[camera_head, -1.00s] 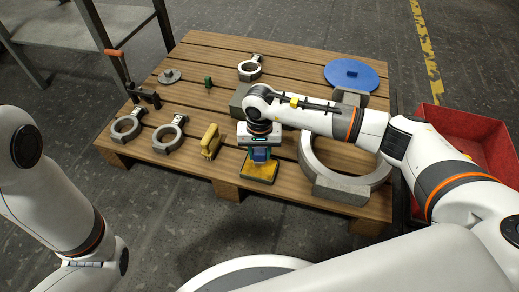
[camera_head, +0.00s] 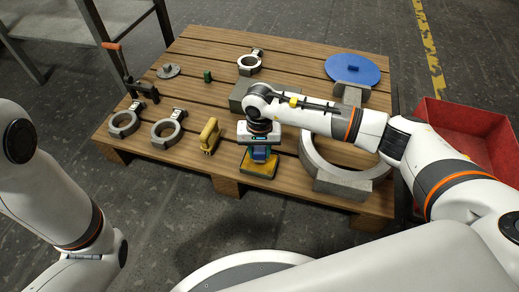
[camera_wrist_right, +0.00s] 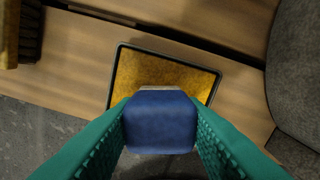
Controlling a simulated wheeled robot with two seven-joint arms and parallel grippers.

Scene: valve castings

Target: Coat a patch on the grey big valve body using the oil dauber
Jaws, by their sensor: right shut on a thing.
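My right gripper (camera_head: 259,145) is shut on the blue handle of the oil dauber (camera_head: 260,154). The handle also shows between the teal fingers in the right wrist view (camera_wrist_right: 160,122). The dauber is over a dark-rimmed tray with a yellow pad (camera_head: 258,169), at the pallet's front edge. Its lower face is hidden, so I cannot tell whether it touches the pad. The grey big valve body (camera_head: 343,182) is a large ring lying to the right, partly covered by my right arm. My left arm shows at the left, but its gripper is out of view.
The wooden pallet (camera_head: 205,78) also carries a yellow-handled brush (camera_head: 209,135), two small grey ring castings (camera_head: 124,123) (camera_head: 167,133), another ring (camera_head: 249,64), a grey block (camera_head: 238,98) and a blue disc (camera_head: 360,68). A red bin (camera_head: 450,125) stands to the right.

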